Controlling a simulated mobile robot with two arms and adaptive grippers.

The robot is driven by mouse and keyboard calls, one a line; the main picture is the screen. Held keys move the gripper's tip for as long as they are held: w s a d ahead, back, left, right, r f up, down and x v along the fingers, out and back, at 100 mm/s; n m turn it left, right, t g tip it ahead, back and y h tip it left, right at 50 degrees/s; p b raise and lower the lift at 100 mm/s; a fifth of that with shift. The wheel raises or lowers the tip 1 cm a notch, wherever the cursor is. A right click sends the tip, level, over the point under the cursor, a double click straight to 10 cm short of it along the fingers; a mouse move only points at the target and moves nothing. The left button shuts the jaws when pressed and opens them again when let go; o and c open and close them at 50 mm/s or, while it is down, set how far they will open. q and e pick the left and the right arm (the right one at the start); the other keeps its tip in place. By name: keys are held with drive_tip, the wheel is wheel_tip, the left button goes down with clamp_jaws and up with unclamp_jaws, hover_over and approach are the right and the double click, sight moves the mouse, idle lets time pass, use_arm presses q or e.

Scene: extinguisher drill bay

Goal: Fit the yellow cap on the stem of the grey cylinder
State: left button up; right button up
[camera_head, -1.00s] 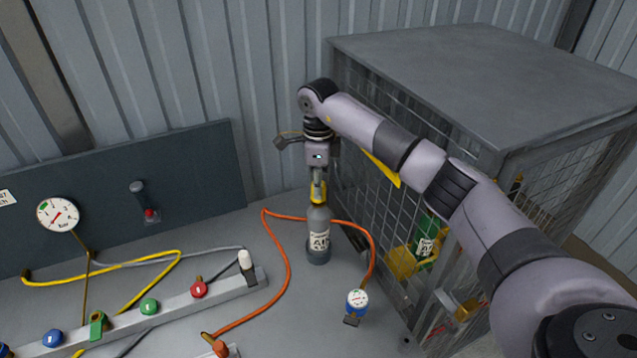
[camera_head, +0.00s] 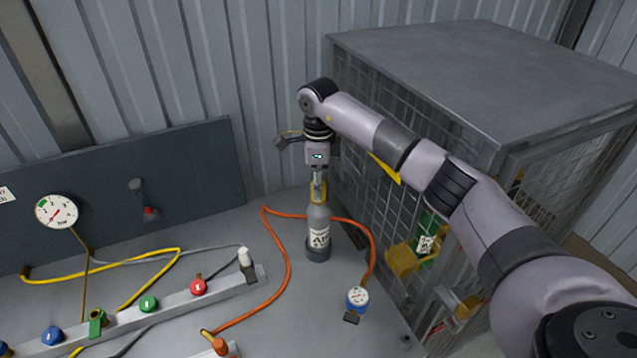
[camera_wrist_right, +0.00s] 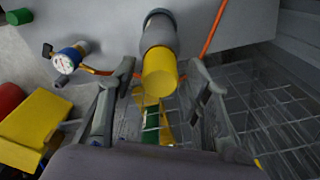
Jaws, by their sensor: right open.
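The grey cylinder (camera_head: 318,222) stands upright in a dark round base on the grey bench, near the mesh cage. The yellow cap (camera_head: 319,193) sits at the top of the cylinder, in line with it; the stem is hidden beneath the cap. My right gripper (camera_head: 318,183) points down over the cap. In the right wrist view the cap (camera_wrist_right: 160,72) lies between the two fingers, at the top of the cylinder (camera_wrist_right: 158,35), with gaps on both sides. The right gripper (camera_wrist_right: 163,85) is open. My left gripper is not in view.
The mesh cage (camera_head: 500,60) stands close at right. An orange hose (camera_head: 287,262) curves around the cylinder to a blue gauge (camera_head: 357,299). A manifold rail (camera_head: 170,310) with coloured knobs and a white-topped valve (camera_head: 245,260) lies to the left.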

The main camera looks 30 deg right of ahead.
drive_tip(key=shift+o, duration=0.2)
drive_tip(key=shift+r, duration=0.1)
wheel_tip(320, 180, up, 7)
drive_tip(key=shift+r, duration=0.2)
drive_tip(key=shift+f, duration=0.1)
